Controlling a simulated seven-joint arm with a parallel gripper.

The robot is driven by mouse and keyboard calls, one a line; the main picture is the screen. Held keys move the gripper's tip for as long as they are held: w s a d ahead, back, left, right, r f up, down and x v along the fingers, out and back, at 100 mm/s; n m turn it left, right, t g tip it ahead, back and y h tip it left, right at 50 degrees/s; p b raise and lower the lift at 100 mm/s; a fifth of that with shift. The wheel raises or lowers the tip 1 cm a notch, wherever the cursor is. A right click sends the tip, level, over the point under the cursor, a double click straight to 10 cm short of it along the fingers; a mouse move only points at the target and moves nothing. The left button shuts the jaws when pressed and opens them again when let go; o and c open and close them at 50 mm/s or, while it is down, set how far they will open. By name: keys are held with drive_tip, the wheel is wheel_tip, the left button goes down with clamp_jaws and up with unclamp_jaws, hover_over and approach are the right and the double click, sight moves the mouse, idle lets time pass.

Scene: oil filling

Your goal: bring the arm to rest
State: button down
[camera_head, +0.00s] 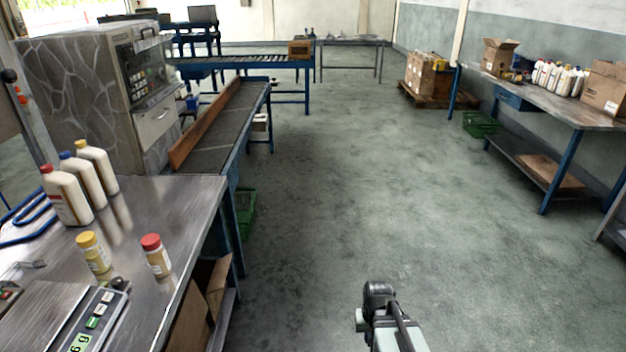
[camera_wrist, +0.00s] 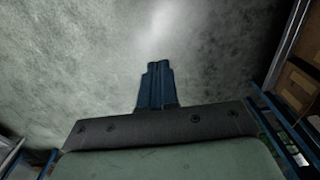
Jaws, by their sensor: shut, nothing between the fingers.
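My gripper (camera_wrist: 157,68) shows in the wrist view. Its dark blue fingers are shut together with nothing between them, over bare floor. In the head view, part of my arm (camera_head: 385,320) shows at the bottom, right of the middle, over open floor and well right of the metal table (camera_head: 195,205). I cannot make out the fingers in the head view.
On the table stand white bottles with red (camera_head: 66,195), blue (camera_head: 82,178) and yellow (camera_head: 97,165) caps, two small jars (camera_head: 155,255) (camera_head: 94,252) and a scale (camera_head: 85,325). A workbench (camera_head: 560,110) stands far right. The middle floor is clear.

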drive_tip(key=s+f+g, duration=0.3)
drive_tip(key=s+f, duration=0.7)
drive_tip(key=s, duration=0.5)
drive_tip(key=s+f+g, duration=0.4)
drive_tip(key=s+f, duration=0.6)
drive_tip(key=s, duration=0.5)
drive_tip(key=shift+d+f, duration=0.2)
drive_tip(key=shift+f, duration=0.15)
